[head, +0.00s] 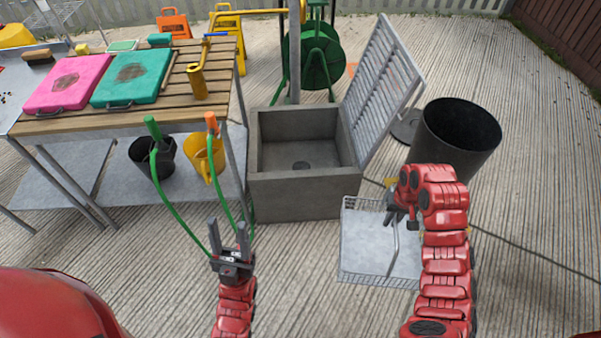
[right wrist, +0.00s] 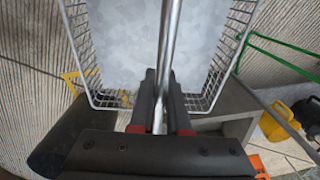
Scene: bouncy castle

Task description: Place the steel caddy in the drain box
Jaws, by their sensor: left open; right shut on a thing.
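The steel caddy (head: 372,252) is a wire basket with a flat pale base and a bar handle across it. It is just in front and to the right of the drain box (head: 266,186), a grey open-topped concrete box with a dark drain in its floor. My right gripper (head: 392,214) is shut on the caddy's handle; in the right wrist view the bar of the caddy (right wrist: 200,40) runs between the fingers (right wrist: 163,100). I cannot tell how high the caddy hangs. My left gripper (head: 230,238) is open and empty, in front of the drain box at left.
A slatted grate (head: 380,85) leans up at the drain box's right side. A black bin (head: 457,135) stands to the right. A wooden bench (head: 135,112) with pink and teal cases is at left, with black and yellow buckets (head: 206,155) below. A green hose reel (head: 315,55) stands behind.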

